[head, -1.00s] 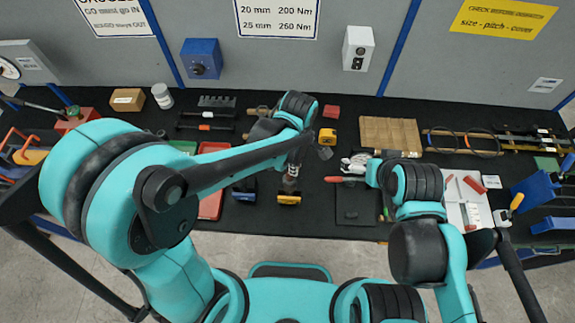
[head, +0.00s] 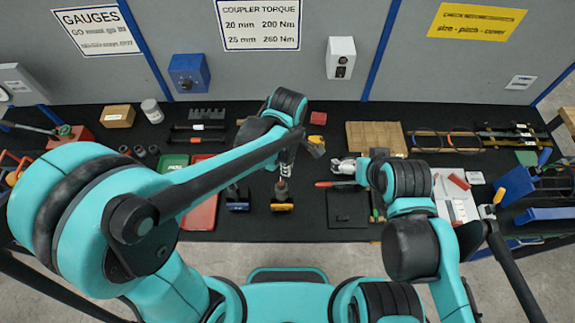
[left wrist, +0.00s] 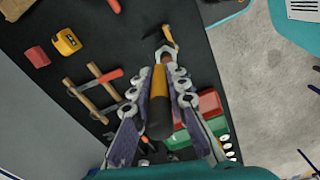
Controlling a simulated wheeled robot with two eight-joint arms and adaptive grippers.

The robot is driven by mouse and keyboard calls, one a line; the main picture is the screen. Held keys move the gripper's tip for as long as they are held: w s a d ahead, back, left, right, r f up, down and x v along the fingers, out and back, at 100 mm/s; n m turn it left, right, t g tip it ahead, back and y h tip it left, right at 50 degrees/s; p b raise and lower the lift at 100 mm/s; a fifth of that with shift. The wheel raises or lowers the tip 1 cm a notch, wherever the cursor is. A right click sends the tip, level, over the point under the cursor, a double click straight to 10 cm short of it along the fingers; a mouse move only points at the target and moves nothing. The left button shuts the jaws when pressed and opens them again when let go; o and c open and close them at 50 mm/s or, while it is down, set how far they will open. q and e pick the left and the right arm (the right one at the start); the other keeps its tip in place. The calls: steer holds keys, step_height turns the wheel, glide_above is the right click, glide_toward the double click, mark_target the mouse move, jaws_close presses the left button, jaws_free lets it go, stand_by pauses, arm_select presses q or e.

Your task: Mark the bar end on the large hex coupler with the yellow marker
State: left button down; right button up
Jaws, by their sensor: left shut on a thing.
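In the left wrist view my left gripper (left wrist: 160,103) is shut on the yellow marker (left wrist: 159,82), which has a dark near end. Beyond its far end is a small upright piece, likely the large hex coupler with its bar (left wrist: 165,55), at a yellow clamp stand (left wrist: 168,34). In the head view my left gripper (head: 286,168) is just above and behind the bar (head: 282,187) in its yellow stand (head: 282,207). Whether marker and bar touch is unclear. My right gripper (head: 345,167) is near a red-handled tool (head: 326,184); its jaws are too small to judge.
A blue stand (head: 237,204) is left of the yellow one. A red tray (head: 200,215) and a green tray (head: 173,162) lie further left. A dark plate (head: 348,208) is to the right, and a wooden board (head: 377,137) lies behind it.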

arm_select(q)
steer(key=shift+r, duration=0.2)
steer(key=shift+r+p, duration=1)
steer(key=shift+r, duration=0.55)
steer(key=shift+f, duration=0.1)
step_height(320, 180, down, 7)
steer(key=b, duration=0.6)
steer(key=shift+f+b, duration=1)
steer(key=shift+b, duration=0.1)
